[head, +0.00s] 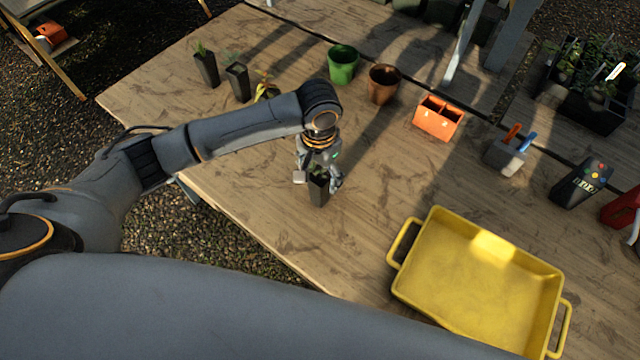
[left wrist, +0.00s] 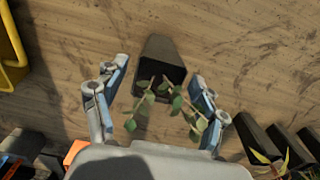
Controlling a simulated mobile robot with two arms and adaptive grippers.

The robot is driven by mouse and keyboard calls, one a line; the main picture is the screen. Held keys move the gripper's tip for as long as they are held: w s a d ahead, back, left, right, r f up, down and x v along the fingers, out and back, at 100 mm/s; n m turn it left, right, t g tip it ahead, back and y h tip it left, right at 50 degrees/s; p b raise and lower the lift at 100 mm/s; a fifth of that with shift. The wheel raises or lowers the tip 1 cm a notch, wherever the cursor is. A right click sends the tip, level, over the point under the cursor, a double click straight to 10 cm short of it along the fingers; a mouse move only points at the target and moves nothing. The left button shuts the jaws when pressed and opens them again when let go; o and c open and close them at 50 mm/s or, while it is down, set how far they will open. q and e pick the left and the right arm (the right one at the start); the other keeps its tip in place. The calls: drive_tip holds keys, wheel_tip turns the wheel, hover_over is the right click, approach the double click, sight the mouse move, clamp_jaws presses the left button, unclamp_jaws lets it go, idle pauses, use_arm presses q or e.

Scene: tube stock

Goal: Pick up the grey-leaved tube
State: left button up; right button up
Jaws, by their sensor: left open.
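A dark square tube (head: 319,190) with small leaves stands on the wooden table under my left gripper (head: 318,178). The left wrist view shows this tube (left wrist: 161,62) with dull green leaves (left wrist: 172,102) at its mouth. My left gripper (left wrist: 158,100) is open, its fingers on either side of the leaves and apart from them. Three more dark tubes stand at the back left: one with green leaves (head: 206,68), one with dull grey-green leaves (head: 238,82), one with yellow-orange leaves (head: 266,92), partly behind my arm. I cannot tell for certain which is the grey-leaved one. My right gripper is out of view.
A yellow tray (head: 470,285) lies at the front right. A green pot (head: 342,66), a brown pot (head: 383,84), an orange box (head: 438,118) and a grey holder (head: 506,157) stand along the back. The table (head: 385,190) is clear between the gripper and the tray.

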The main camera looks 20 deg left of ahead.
use_arm(q)
wheel_tip(320, 180, down, 4)
drive_tip(key=shift+d+f+p, duration=0.1)
drive_tip(key=shift+f+p, duration=0.05)
drive_tip(key=shift+p, duration=0.2)
drive_tip(key=c, duration=1.4)
